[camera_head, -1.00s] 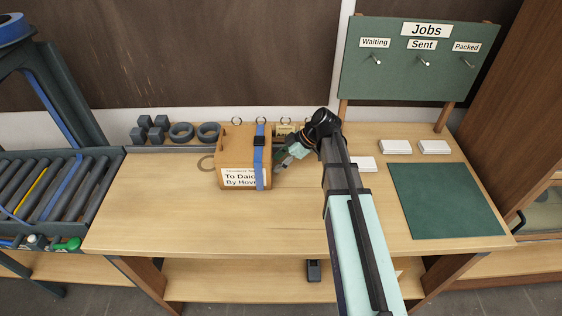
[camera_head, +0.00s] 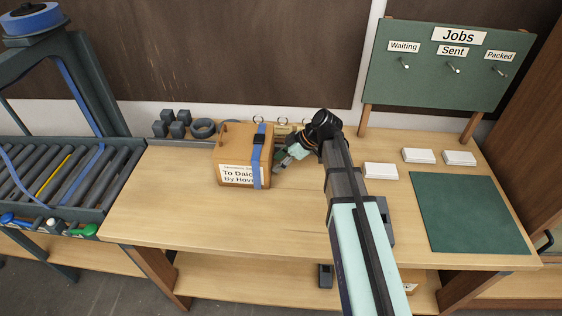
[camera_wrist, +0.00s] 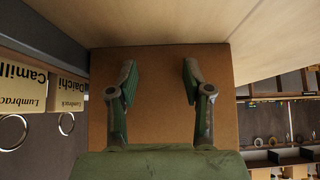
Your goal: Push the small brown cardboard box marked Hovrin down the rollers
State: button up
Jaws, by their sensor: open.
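The small brown cardboard box (camera_head: 228,150) stands upright on the wooden bench. It has a blue strap and a white label reading "To Daic…" and "By Hov…", partly covered by the strap. I cannot tell whether the fingertips touch the box. The rollers (camera_head: 85,180) lie left of the bench, one of them yellow.
Dark grey blocks (camera_head: 172,125) and tape rings stand behind the box's left. Bare bench lies between box and rollers. A dark frame with a blue strap (camera_head: 88,105) spans the rollers. White card stacks (camera_head: 418,155) and a green mat (camera_head: 470,212) lie right.

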jog(key=shift+w+a+b, duration=0.15)
jog(key=shift+a+b, duration=0.05)
jog(key=shift+a, duration=0.85)
jog(key=shift+w+a+b, duration=0.2)
jog(key=shift+a+b, duration=0.05)
jog(key=shift+a, duration=0.75)
jog(key=shift+w+a+b, duration=0.15)
jog(key=shift+a+b, duration=0.05)
jog(key=shift+a, duration=0.85)
jog(key=shift+w+a+b, duration=0.25)
jog(key=shift+a+b, duration=0.1)
jog(key=shift+a, duration=1.25)
jog(key=shift+w+a+b, duration=0.2)
jog(key=shift+a+b, duration=0.15)
jog(key=shift+a, duration=1.25)
jog(key=shift+w+a+b, duration=0.15)
jog(key=shift+a+b, duration=0.05)
jog(key=shift+a, duration=0.9)
jog(key=shift+w+a+b, duration=0.2)
jog(key=shift+a, duration=0.85)
jog(key=shift+w+a+b, duration=0.15)
jog(key=shift+a+b, duration=0.05)
jog(key=shift+a, duration=0.9)
jog(key=shift+w+a+b, duration=0.25)
jog(key=shift+a+b, duration=0.05)
jog(key=shift+a, duration=1.3)
jog(key=shift+w+a+b, duration=0.2)
jog(key=shift+a+b, duration=0.05)
jog(key=shift+a, duration=1.35)
